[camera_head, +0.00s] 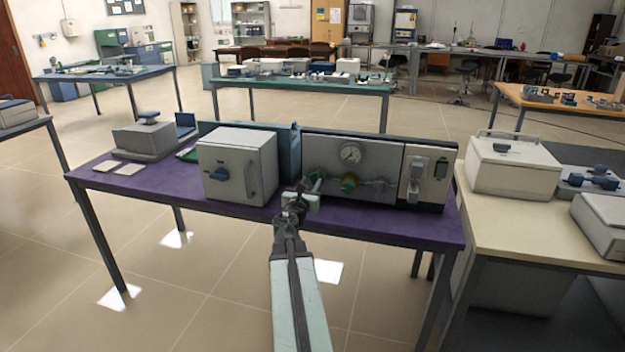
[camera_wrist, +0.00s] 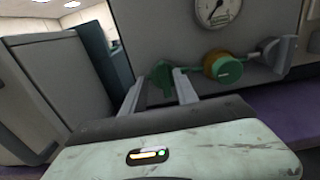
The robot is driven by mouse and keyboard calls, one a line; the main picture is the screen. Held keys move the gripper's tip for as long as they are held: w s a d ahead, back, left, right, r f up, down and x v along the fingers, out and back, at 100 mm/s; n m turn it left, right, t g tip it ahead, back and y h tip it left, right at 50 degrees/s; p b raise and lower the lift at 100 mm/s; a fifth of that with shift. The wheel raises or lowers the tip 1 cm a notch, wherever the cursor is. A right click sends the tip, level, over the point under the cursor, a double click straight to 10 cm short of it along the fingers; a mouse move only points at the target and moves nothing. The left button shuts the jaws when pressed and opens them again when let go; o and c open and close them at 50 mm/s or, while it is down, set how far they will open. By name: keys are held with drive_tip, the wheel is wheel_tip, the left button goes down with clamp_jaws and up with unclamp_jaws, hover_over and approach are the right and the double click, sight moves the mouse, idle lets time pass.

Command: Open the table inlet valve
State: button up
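A panel (camera_head: 325,150) with a round gauge (camera_head: 350,154) stands on the purple table (camera_head: 375,218). A pipe runs along its front with a green and brass round part (camera_head: 349,183), also in the wrist view (camera_wrist: 222,66). Left of it is a green valve handle (camera_wrist: 161,72), likely the inlet valve; my gripper partly hides it in the head view. My gripper (camera_head: 304,190) is at the panel's left end. In the wrist view its two fingers (camera_wrist: 158,84) stand apart, one on each side of the green handle. I cannot tell whether they touch it.
A grey furnace box (camera_head: 237,165) with a blue knob (camera_head: 218,175) stands close left of my gripper. A grey lever (camera_wrist: 280,54) is at the pipe's right end. A switch box (camera_head: 425,172) is further right. The purple table's front strip is clear.

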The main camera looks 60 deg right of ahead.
sight(315, 177)
drive_tip(key=x, duration=0.3)
drive_tip(key=shift+s+d, duration=0.1)
drive_tip(key=shift+d, duration=0.05)
